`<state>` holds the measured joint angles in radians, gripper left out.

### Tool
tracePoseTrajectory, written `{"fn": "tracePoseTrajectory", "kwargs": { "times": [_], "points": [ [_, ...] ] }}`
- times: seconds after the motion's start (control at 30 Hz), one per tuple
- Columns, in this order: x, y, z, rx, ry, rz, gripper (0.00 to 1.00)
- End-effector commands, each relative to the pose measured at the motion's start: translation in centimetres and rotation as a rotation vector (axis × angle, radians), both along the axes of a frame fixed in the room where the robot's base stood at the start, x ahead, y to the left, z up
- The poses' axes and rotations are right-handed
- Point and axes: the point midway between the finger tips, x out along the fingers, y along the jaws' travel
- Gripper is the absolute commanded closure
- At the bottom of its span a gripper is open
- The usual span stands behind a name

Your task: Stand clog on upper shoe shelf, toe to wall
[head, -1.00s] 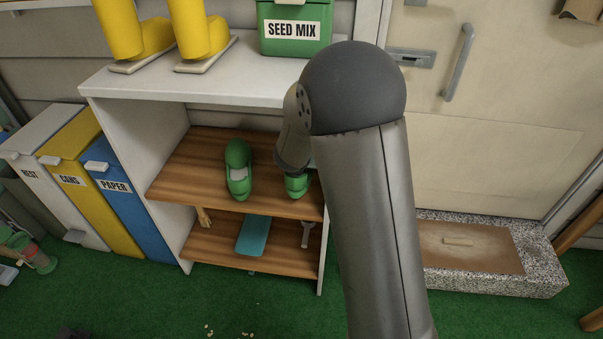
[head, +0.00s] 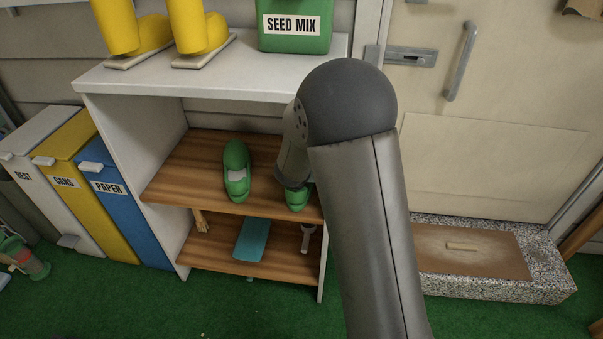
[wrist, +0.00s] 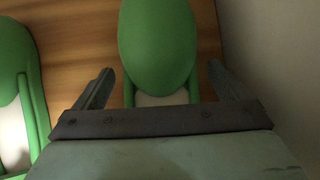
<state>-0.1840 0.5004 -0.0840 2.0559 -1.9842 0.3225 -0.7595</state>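Two green clogs with pale insides are on the upper wooden shelf (head: 190,168). The left clog (head: 236,172) is in plain view, its rounded toe towards the back wall. The right clog (head: 298,198) is mostly hidden behind my arm in the head view. In the wrist view the right clog (wrist: 158,45) has its toe away from me, over the wood. My gripper (wrist: 165,88) is open around it, one finger on each side, with a small gap at each. The left clog also shows at the wrist view's left edge (wrist: 35,100).
The unit's right side wall (wrist: 262,50) is close to my right finger. The white top (head: 200,82) overhangs the shelf and carries yellow boots (head: 190,35) and a seed mix tin (head: 295,30). A lower shelf (head: 285,265) holds a teal item (head: 252,240).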

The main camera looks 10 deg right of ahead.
Motion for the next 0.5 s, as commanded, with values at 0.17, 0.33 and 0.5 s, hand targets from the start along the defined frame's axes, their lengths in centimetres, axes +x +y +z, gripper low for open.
{"fn": "tracePoseTrajectory", "kwargs": {
  "times": [0.17,0.33,0.5],
  "points": [
    [0.0,0.0,0.1,0.0,0.0,0.0,0.06],
    [-0.8,0.4,1.6,0.001,-0.002,0.001,0.06],
    [-3.2,1.3,4.4,0.002,-0.003,0.001,0.06]
  ]
}}
